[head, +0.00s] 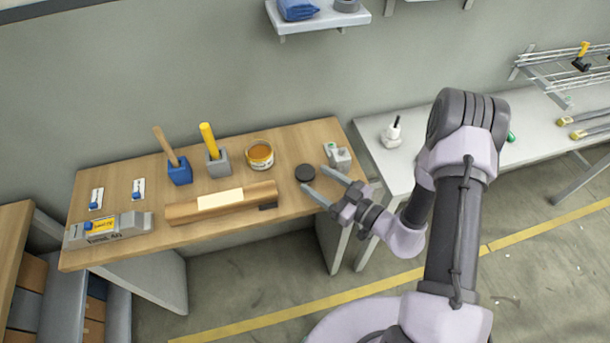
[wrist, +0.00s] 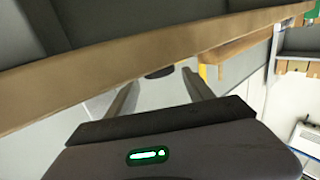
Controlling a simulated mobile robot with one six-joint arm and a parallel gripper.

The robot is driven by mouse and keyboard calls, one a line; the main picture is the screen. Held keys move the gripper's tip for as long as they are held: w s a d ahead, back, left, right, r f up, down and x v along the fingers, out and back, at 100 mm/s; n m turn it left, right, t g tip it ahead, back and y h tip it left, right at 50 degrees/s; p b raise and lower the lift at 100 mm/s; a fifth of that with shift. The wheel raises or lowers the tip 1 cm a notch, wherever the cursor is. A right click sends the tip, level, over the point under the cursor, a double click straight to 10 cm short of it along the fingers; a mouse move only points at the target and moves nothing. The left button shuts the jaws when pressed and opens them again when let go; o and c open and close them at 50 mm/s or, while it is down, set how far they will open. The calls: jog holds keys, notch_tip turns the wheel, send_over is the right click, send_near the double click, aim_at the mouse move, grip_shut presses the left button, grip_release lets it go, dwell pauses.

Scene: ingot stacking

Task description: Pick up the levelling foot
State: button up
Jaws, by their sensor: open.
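A round black disc (head: 305,173), which I take to be the levelling foot, lies near the right end of the wooden table (head: 230,232). No stem can be made out on it. My gripper (head: 314,180) is open and empty, its two fingers pointing left toward the disc from the table's right front edge. The fingertips are close to the disc; I cannot tell whether they touch it. In the wrist view a dark shape (wrist: 160,72), probably the same disc, shows ahead between the fingers of my gripper (wrist: 165,88).
A small grey-white device (head: 339,157) stands just behind my fingers. A white table (head: 440,160) adjoins at right, bearing a white item with a black top (head: 391,132).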

aim_at(311, 176)
jog(key=b+x, duration=0.2)
jog(key=x, duration=0.2)
jog(key=shift+w+a+f, duration=0.2)
jog(key=shift+w+a, duration=0.05)
jog(key=shift+a, duration=0.05)
jog(key=shift+w+a+r, duration=0.1)
jog(key=shift+w+a, duration=0.1)
jog(key=shift+d, duration=0.1)
